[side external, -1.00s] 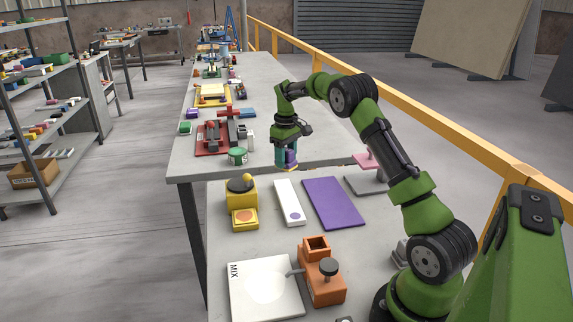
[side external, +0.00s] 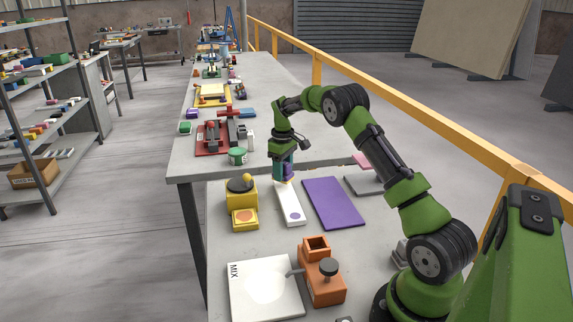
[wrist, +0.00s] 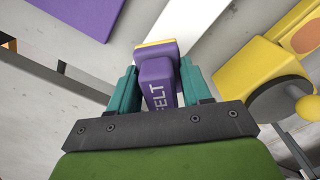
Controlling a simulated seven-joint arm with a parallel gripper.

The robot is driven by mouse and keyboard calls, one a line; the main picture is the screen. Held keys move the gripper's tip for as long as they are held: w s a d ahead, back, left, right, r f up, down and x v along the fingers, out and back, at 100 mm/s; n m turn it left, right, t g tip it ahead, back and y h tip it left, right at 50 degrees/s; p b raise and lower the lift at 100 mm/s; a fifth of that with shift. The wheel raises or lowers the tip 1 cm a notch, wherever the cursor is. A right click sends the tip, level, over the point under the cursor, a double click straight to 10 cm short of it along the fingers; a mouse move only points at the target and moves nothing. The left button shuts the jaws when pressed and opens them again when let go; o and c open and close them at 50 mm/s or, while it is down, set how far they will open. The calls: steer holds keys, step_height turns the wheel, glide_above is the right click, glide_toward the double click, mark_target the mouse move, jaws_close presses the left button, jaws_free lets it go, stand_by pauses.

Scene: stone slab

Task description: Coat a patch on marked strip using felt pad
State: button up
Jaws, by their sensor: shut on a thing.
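My gripper (side external: 284,176) is over the far end of the white strip (side external: 287,200), which has a purple dot (side external: 294,216) near its close end. In the wrist view its teal fingers are shut on the purple felt pad (wrist: 155,75), labelled FELT, with a yellow edge at its far end. The white strip (wrist: 195,28) passes behind the pad there. I cannot tell whether the pad touches the strip.
A purple panel (side external: 333,203) lies right of the strip. A yellow device (side external: 242,197) with a knob and orange disc stands left. An orange device (side external: 322,275) and a white MIX board (side external: 262,290) are nearer. A pink-topped item (side external: 362,160) is farther right.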

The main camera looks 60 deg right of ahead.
mark_target(285, 177)
steer(key=shift+f, duration=0.5)
steer(key=shift+s+a+f, duration=0.3)
steer(key=shift+a+f, duration=0.05)
steer(key=shift+f, duration=0.1)
steer(key=shift+s+a+f, duration=0.1)
steer(key=shift+s+a, duration=4.95)
steer(key=shift+s, duration=0.05)
steer(key=shift+w+d, duration=5.35)
steer(key=shift+w+d+r, duration=0.1)
steer(key=shift+r, duration=4)
